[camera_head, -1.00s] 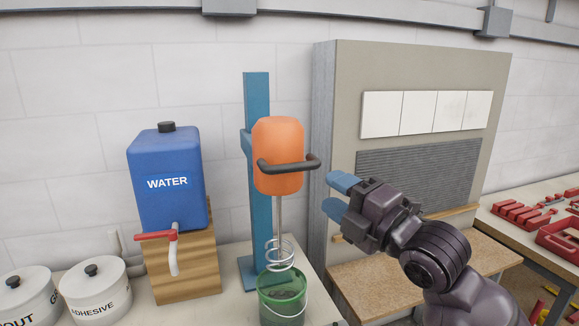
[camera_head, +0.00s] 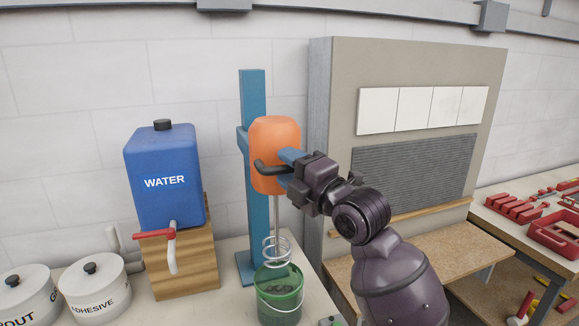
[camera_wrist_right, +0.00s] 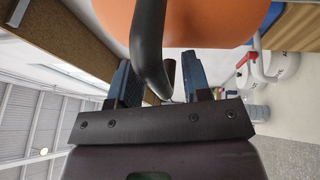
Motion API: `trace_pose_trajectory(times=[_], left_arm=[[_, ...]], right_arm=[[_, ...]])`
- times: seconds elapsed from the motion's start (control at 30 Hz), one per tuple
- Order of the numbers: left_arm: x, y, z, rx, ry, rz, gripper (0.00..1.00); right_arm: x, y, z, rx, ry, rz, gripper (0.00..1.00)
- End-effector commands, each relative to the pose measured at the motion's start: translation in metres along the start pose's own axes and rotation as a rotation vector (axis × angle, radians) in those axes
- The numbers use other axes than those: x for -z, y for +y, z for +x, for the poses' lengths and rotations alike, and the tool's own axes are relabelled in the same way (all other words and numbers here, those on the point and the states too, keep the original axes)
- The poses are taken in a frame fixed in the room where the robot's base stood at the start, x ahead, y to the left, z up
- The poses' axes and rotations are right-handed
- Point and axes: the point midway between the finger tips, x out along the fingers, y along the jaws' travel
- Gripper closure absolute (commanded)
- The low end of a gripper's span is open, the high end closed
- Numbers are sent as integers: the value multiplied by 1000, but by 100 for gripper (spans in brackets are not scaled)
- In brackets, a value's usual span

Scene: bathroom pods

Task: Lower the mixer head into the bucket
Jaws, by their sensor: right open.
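The orange mixer head (camera_head: 275,135) hangs on a blue upright stand (camera_head: 252,100). Its dark handle (camera_head: 265,168) runs across the front, and its shaft ends in a wire whisk (camera_head: 277,248) at the mouth of the green bucket (camera_head: 281,301). My right gripper (camera_head: 285,168) is at the right part of the handle. In the right wrist view the dark handle (camera_wrist_right: 150,50) passes between the two open blue fingers (camera_wrist_right: 160,80), and the orange head (camera_wrist_right: 190,18) is close beyond. Whether the fingers touch the handle is unclear. My left gripper is not in view.
A blue water tank (camera_head: 165,180) with a red tap lever stands on a wooden block (camera_head: 185,262) to the left. A panel with tiles (camera_head: 423,107) and a bench with red trays (camera_head: 560,232) are to the right.

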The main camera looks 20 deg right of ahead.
Motion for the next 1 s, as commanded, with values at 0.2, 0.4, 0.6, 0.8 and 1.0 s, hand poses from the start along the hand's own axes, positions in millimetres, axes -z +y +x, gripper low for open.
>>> trace_pose_trajectory(times=[0.2,0.4,0.6,0.8,1.0], left_arm=[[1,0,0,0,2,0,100],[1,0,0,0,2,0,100],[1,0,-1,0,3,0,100],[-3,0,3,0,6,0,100],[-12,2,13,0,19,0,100]], right_arm=[[0,0,0,0,0,0,68],[0,0,0,0,0,0,99],[0,0,0,0,0,0,100],[0,-10,-2,1,0,-2,100],[3,-46,-8,6,1,-2,100]])
